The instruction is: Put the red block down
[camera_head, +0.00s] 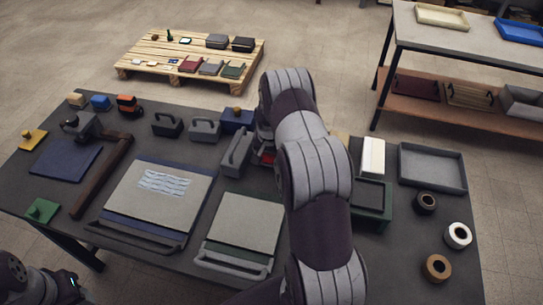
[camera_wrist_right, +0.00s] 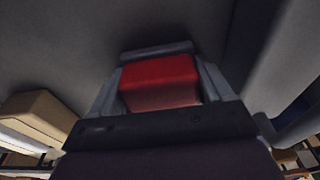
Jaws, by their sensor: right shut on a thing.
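The red block (camera_wrist_right: 160,82) sits between the two fingers of my right gripper (camera_wrist_right: 160,74) in the right wrist view, and the gripper is shut on it. A grey bar lies just beyond the block there. In the head view only a small red patch of the block (camera_head: 267,157) shows beside my right forearm, which hides most of that gripper. I cannot tell whether the block touches the surface under it. Part of my left arm shows at the bottom left of the head view, but its fingertips do not.
Around the block on the dark table (camera_head: 70,215) stand a grey handled block (camera_head: 236,152), a blue box (camera_head: 237,121), a green tray (camera_head: 373,197) and a white block (camera_head: 373,156). Two large flat covers (camera_head: 160,200) lie in front. A grey tray (camera_head: 432,168) and several tape rolls (camera_head: 458,235) are right.

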